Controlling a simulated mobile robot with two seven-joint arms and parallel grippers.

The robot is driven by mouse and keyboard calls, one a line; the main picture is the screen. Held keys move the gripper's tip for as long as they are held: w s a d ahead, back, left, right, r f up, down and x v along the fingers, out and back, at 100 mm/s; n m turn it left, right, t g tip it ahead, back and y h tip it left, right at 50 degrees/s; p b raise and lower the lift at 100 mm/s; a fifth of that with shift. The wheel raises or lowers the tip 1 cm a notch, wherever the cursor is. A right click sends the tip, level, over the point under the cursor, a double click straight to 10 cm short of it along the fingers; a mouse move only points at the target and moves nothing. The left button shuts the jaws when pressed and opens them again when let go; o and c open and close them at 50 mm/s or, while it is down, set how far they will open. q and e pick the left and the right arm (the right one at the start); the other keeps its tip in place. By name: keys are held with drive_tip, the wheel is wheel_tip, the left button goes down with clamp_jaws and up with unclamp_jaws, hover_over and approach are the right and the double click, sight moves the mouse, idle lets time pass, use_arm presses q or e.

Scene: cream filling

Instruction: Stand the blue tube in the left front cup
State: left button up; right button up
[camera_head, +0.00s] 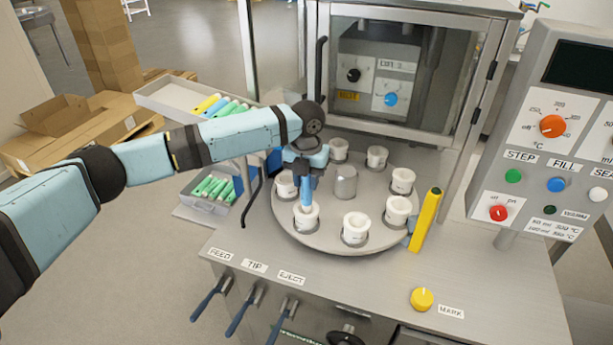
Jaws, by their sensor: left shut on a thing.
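My left gripper (306,168) comes in from the left and points down over the left front of the round turntable (318,240). It is shut on the blue tube (306,192), which is upright. The tube's lower end is at the mouth of the left front cup (306,220); I cannot tell how deep it sits. The white cup stands in a ring on the turntable. Another cup (285,185) is just behind and left of the tube. My right gripper is not in view.
Several other white cups (356,228) ring a grey central post (345,183). A yellow upright bar (426,218) stands at the turntable's right. Trays of green tubes (214,188) and coloured tubes (229,108) lie left. A glass-doored cabinet (405,75) stands behind, a control panel (555,130) right.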

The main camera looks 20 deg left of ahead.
sight(306, 189)
use_arm(q)
drive_tip(key=shift+f, duration=1.55)
drive_tip(key=o, duration=1)
drive_tip(key=shift+c, duration=0.2)
wheel_tip(306, 189, up, 14)
drive_tip(key=shift+f+b, duration=0.1)
drive_tip(key=shift+b, duration=0.65)
drive_tip(key=shift+f, duration=0.1)
